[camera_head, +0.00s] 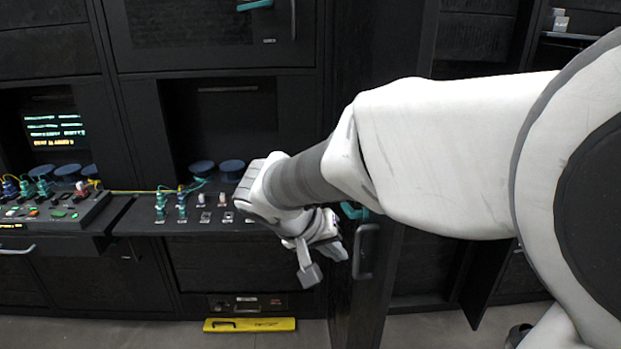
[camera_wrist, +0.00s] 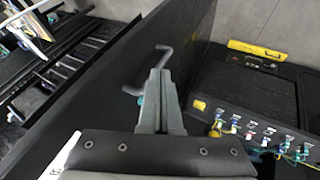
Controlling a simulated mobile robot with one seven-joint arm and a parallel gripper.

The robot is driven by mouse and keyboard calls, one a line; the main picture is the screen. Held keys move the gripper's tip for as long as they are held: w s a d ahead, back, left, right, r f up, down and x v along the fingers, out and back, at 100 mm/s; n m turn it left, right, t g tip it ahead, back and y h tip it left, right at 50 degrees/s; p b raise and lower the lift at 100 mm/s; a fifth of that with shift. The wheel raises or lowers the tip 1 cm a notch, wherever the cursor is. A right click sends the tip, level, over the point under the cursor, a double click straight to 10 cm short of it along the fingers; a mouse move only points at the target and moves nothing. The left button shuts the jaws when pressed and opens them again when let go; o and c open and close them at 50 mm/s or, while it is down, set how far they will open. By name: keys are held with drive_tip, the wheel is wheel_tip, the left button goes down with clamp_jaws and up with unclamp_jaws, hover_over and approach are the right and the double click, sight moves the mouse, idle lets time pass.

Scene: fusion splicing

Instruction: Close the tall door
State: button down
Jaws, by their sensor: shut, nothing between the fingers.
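The tall door (camera_head: 362,315) is a dark upright panel standing swung out, nearly edge-on in the head view. Its grey bar handle (camera_head: 366,252) is just right of my gripper (camera_head: 322,262). In the wrist view the door (camera_wrist: 92,85) runs diagonally across the picture, with its bent handle (camera_wrist: 163,49) beyond and left of the fingertips. My gripper (camera_wrist: 160,75) is shut with nothing between its fingers, close to the door and handle. Whether the fingers touch either one I cannot tell.
Left of the door is a console shelf with connectors (camera_head: 182,207) and blue spools (camera_head: 231,166). A yellow case (camera_head: 250,325) lies on the floor below. Right of the door, an open dark cabinet shows; the wrist view shows its racks (camera_wrist: 62,72).

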approach(379, 271)
wheel_tip(379, 271, down, 3)
drive_tip(key=w+a, duration=0.1)
drive_tip(key=a, duration=0.1)
drive_tip(key=shift+w+d+f+p, duration=0.15)
drive_tip(key=shift+d+p, duration=0.1)
drive_tip(key=shift+d, duration=0.45)
drive_tip(key=shift+w+d+f+p, duration=0.15)
drive_tip(key=shift+d+p, duration=0.15)
drive_tip(key=shift+d, duration=0.35)
drive_tip(key=shift+w+d+f+p, duration=0.15)
drive_tip(key=shift+d+p, duration=0.1)
drive_tip(key=shift+d, duration=0.45)
